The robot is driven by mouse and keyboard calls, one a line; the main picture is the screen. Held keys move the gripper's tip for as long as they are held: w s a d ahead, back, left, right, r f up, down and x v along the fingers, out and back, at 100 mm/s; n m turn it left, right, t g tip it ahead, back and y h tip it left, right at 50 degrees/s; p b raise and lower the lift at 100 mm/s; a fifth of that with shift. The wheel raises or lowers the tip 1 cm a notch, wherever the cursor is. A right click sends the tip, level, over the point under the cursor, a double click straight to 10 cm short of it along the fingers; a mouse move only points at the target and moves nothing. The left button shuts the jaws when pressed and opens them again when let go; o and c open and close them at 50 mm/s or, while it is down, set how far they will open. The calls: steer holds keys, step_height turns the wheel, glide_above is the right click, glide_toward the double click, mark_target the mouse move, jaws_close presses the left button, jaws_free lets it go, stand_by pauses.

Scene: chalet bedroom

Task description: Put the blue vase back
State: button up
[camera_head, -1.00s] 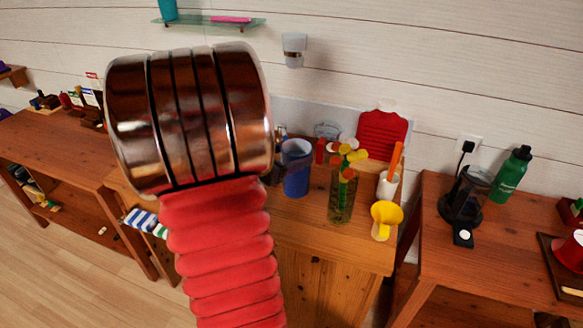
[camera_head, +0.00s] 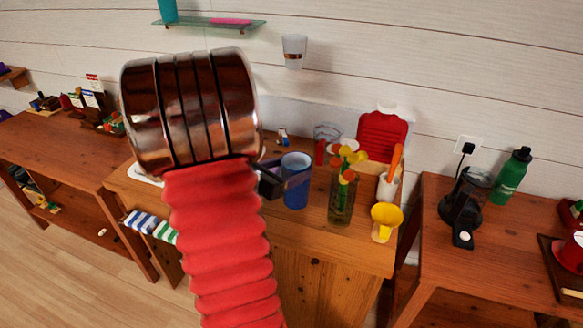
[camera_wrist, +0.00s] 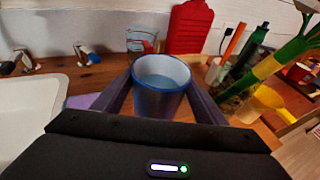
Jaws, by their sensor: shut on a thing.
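The blue vase (camera_head: 296,183), a plain open-topped cup shape, is upright at the wooden cabinet top (camera_head: 262,225). My gripper (camera_head: 284,182) is shut on it, with its dark fingers reaching in from the left in the head view. In the wrist view the vase (camera_wrist: 160,98) sits between the two fingers of my gripper (camera_wrist: 162,88), and its inside looks empty. Its lower part is hidden by the gripper body there. I cannot tell whether its base touches the wood or hangs just above it.
A glass vase with flowers (camera_head: 341,200) stands close to the right of the blue vase. Beyond it are a yellow funnel-like thing (camera_head: 386,216), a white cup (camera_head: 387,187) with an orange stick, and a red board (camera_head: 382,137) against the wall. Bare wood shows in front.

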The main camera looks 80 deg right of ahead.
steer(key=o, duration=1.9)
steer(key=shift+r, duration=0.1)
steer(key=v, duration=1.2)
